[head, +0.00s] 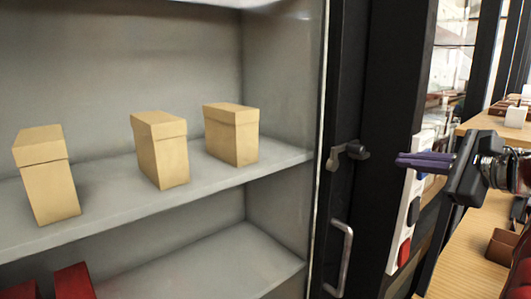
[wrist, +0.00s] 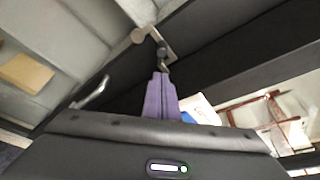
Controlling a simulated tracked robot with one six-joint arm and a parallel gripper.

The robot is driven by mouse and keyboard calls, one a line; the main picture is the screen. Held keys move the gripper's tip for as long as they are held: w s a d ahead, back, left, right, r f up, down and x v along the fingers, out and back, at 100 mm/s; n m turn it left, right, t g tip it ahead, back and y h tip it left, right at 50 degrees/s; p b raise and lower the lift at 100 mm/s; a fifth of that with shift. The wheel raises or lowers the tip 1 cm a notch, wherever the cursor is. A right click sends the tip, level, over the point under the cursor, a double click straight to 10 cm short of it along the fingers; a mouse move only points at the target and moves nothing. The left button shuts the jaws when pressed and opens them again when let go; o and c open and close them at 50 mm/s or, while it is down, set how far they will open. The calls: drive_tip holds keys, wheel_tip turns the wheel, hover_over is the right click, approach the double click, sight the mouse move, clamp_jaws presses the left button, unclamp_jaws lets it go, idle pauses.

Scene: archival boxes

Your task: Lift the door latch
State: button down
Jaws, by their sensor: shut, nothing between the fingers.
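The door latch (head: 346,154) is a small dark metal lever on the black door frame (head: 350,90), right of the shelves in the head view. In the wrist view the latch (wrist: 151,36) shows above the fingertips, with a round knob end at the left. My gripper (head: 400,160) has purple fingers, shut and empty, pointing left at about the latch's height. In the head view a gap separates the fingertips from the latch. In the wrist view my gripper (wrist: 161,76) points up toward the latch's lower end; I cannot tell the depth between them there.
A metal pull handle (head: 341,258) sits below the latch. Several tan boxes (head: 232,134) stand on the grey shelf (head: 110,205), and red boxes (head: 73,281) show below. A white panel (head: 405,215) with coloured parts and a wooden table (head: 460,235) lie to the right.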

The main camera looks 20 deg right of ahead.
drive_tip(key=shift+w, duration=0.15)
drive_tip(key=shift+x, duration=4.85)
drive_tip(key=shift+f, duration=0.15)
